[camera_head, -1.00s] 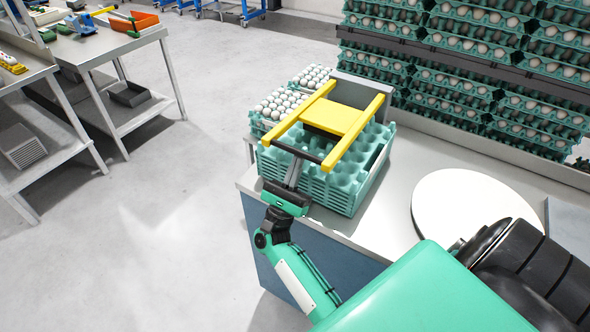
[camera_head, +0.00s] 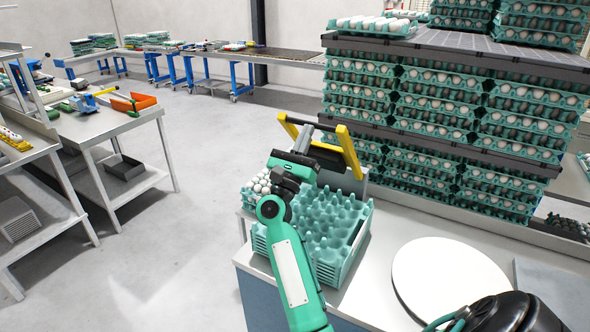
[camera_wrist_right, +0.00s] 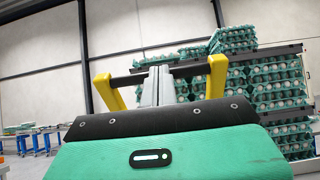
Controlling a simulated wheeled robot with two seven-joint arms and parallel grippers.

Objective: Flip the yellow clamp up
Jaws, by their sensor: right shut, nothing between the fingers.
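The yellow clamp (camera_head: 348,150) stands tilted up at the back of the stack of teal egg trays (camera_head: 332,240). Its two yellow arms are joined by a black crossbar (camera_head: 320,126), and the dark underside of its panel shows between them. My right gripper (camera_head: 303,138) is shut and empty, with its fingers raised at the crossbar; whether they touch it is unclear. In the right wrist view the gripper's fingers (camera_wrist_right: 158,86) stand between the yellow arms of the clamp (camera_wrist_right: 217,76) at the bar. My left gripper is not in view.
A round white plate (camera_head: 450,282) lies on the counter to the right. Tall racks of egg trays (camera_head: 440,105) stand behind. Side tables with tools (camera_head: 110,122) are at the left.

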